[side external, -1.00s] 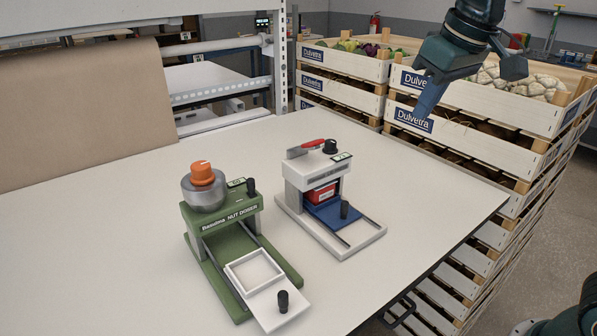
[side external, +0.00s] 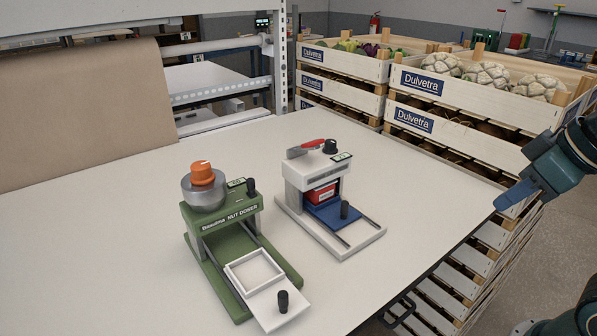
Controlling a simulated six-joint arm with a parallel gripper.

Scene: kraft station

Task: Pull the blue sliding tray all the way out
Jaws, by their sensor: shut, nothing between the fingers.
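The blue sliding tray (side external: 325,214) sits on the rails of a white press-like device (side external: 364,243) in the middle of the table. It is partly out from under the device's head, with a red box (side external: 322,192) at its back. A black knob (side external: 345,210) stands upright near the tray's front end. Bare rail shows in front of the tray. My gripper (side external: 503,201) is at the right, by the table's right edge, well apart from the tray. It is shut and empty, with its fingers pointing left and down.
A green nut doser (side external: 235,254) with an orange knob and a white tray stands to the left of the white device. A red-handled tool (side external: 305,147) lies on the white device's top. Stacked crates (side external: 470,96) stand behind the table. The table between device and gripper is clear.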

